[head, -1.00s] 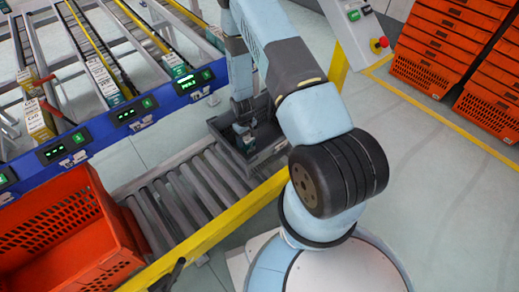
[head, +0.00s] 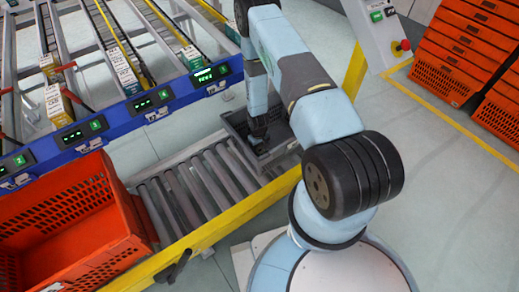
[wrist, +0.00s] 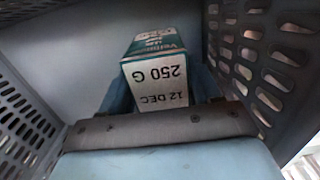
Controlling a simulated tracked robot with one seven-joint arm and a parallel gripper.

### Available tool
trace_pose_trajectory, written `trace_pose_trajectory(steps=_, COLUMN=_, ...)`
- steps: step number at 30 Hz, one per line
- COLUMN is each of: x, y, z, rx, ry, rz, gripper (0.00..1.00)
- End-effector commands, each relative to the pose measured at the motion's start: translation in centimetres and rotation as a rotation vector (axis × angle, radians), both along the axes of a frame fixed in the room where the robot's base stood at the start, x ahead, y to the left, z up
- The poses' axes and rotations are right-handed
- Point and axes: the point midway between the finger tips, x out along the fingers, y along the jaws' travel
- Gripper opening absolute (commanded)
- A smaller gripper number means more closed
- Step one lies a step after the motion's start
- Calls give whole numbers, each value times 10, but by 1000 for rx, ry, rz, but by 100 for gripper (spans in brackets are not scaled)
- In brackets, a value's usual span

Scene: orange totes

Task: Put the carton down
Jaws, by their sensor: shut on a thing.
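The carton (wrist: 158,75) is white and teal, printed "250 G" and "12 DEC", upside down in the wrist view. My gripper (wrist: 165,92) is shut on it, with blue fingers at its two sides. In the head view my gripper (head: 259,136) points down inside a grey tote (head: 283,152) on the roller conveyor. The tote's slotted walls stand on both sides in the wrist view. The carton's lower end is hidden, so I cannot tell whether it touches the tote floor. No other item shows in the tote.
An orange tote (head: 125,225) stands at the left end of the roller conveyor (head: 195,185), which has a yellow rail. A blue rack beam (head: 130,115) with several displays runs behind. Orange crates (head: 460,50) are stacked at right.

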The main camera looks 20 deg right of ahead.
Motion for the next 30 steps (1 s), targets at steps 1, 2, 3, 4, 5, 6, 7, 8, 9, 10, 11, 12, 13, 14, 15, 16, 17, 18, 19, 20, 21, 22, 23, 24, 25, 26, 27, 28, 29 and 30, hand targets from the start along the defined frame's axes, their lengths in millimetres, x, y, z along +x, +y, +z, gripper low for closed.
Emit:
trace_pose_trajectory(steps=1, x=0, y=0, z=-2, rx=0, ry=0, rz=0, gripper=24)
trace_pose_trajectory(steps=2, x=0, y=0, z=-2, rx=0, ry=0, rz=0, gripper=24)
trace_pose_trajectory(steps=3, x=0, y=0, z=-2, rx=0, ry=-1, rz=0, gripper=24)
trace_pose_trajectory(steps=4, x=0, y=0, z=-2, rx=0, ry=-1, rz=0, gripper=24)
trace_pose_trajectory(steps=5, x=0, y=0, z=-2, rx=0, ry=-1, rz=0, gripper=24)
trace_pose_trajectory(steps=6, x=0, y=0, z=-2, rx=0, ry=-1, rz=0, gripper=24)
trace_pose_trajectory(steps=7, x=0, y=0, z=-2, rx=0, ry=-1, rz=1, gripper=24)
trace_pose_trajectory(steps=8, x=0, y=0, z=-2, rx=0, ry=-1, rz=1, gripper=24)
trace_pose_trajectory(steps=9, x=0, y=0, z=-3, rx=0, ry=0, rz=1, gripper=24)
trace_pose_trajectory(steps=10, x=0, y=0, z=-3, rx=0, ry=0, rz=1, gripper=24)
trace_pose_trajectory(steps=11, x=0, y=1, z=-4, rx=0, ry=0, rz=1, gripper=24)
trace_pose_trajectory(steps=12, x=0, y=1, z=-5, rx=0, ry=0, rz=1, gripper=24)
trace_pose_trajectory(steps=13, x=0, y=1, z=-6, rx=0, ry=0, rz=1, gripper=24)
trace_pose_trajectory(steps=14, x=0, y=1, z=-6, rx=0, ry=0, rz=1, gripper=24)
trace_pose_trajectory(steps=15, x=0, y=1, z=-7, rx=0, ry=0, rz=1, gripper=64)
trace_pose_trajectory(steps=16, x=0, y=1, z=-7, rx=0, ry=-1, rz=1, gripper=67)
trace_pose_trajectory(steps=17, x=0, y=1, z=-7, rx=0, ry=-1, rz=1, gripper=70)
trace_pose_trajectory(steps=18, x=0, y=1, z=-7, rx=0, ry=-1, rz=1, gripper=73)
trace_pose_trajectory(steps=19, x=0, y=1, z=-7, rx=0, ry=-1, rz=1, gripper=76)
trace_pose_trajectory(steps=20, x=0, y=1, z=-7, rx=0, ry=-1, rz=1, gripper=79)
trace_pose_trajectory(steps=21, x=0, y=1, z=-7, rx=0, ry=0, rz=1, gripper=83)
trace_pose_trajectory(steps=22, x=0, y=1, z=-7, rx=0, ry=0, rz=1, gripper=86)
trace_pose_trajectory(steps=23, x=0, y=1, z=-7, rx=0, ry=0, rz=1, gripper=88)
trace_pose_trajectory(steps=24, x=0, y=1, z=-6, rx=0, ry=-1, rz=1, gripper=88)
trace_pose_trajectory(steps=25, x=0, y=1, z=-6, rx=0, ry=0, rz=1, gripper=88)
trace_pose_trajectory(steps=26, x=0, y=1, z=-6, rx=0, ry=0, rz=1, gripper=88)
trace_pose_trajectory(steps=27, x=0, y=1, z=-6, rx=0, ry=0, rz=1, gripper=88)
trace_pose_trajectory(steps=28, x=0, y=1, z=-6, rx=0, ry=0, rz=1, gripper=88)
trace_pose_trajectory(steps=29, x=0, y=1, z=-6, rx=0, ry=-1, rz=1, gripper=88)
trace_pose_trajectory(steps=30, x=0, y=1, z=-6, rx=0, ry=-1, rz=1, gripper=88)
